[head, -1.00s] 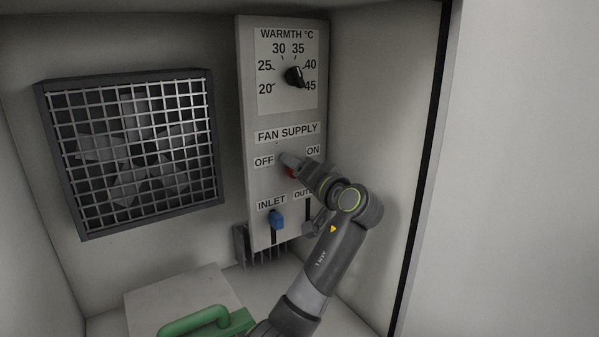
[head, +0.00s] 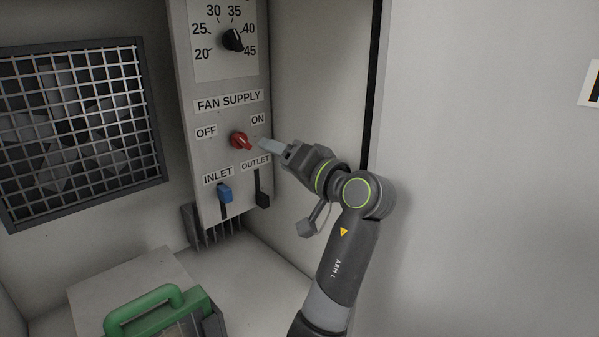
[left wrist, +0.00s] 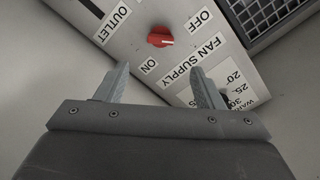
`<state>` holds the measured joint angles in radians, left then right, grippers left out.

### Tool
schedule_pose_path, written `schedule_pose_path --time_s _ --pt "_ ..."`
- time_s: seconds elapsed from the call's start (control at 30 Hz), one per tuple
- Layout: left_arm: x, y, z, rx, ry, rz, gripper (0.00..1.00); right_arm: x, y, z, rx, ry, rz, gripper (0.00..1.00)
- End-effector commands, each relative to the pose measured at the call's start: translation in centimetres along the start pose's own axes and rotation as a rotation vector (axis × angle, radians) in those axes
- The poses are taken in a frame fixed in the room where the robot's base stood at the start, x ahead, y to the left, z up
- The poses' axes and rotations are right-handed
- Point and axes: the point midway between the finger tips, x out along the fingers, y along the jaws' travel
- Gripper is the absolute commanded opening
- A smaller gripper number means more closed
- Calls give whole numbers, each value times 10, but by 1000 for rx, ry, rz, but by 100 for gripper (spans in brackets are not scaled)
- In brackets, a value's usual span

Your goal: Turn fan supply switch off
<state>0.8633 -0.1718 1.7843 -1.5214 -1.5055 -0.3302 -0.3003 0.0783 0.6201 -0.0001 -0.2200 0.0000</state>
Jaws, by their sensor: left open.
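The fan supply switch is a red rotary knob (head: 241,140) on the grey panel (head: 192,155), below the FAN SUPPLY label and between the OFF label (head: 206,132) and the ON label (head: 258,119). I cannot tell for sure which label it points to. My left gripper (head: 264,144) is right of the knob, apart from it, with its fingers toward the panel. In the left wrist view the red knob (left wrist: 160,38) lies beyond the open, empty fingers (left wrist: 160,71). My right gripper is not in view.
The warmth dial (head: 233,40) is above. The blue inlet slider (head: 225,193) and black outlet slider (head: 262,199) are below. A fan behind a grille (head: 85,130) is at left. A green-handled object (head: 150,307) stands below. The side wall (head: 325,110) is close on the right.

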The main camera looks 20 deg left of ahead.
Motion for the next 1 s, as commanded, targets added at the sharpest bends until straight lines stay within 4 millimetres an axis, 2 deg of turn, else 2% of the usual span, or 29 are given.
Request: schedule_pose_path --time_s 0.1,0.33,1.0 --pt "-21 2 1 -1 1 4 62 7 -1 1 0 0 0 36" --pt "-43 1 0 0 1 2 62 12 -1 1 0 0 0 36" --pt "-47 0 0 1 0 0 62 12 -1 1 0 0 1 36"
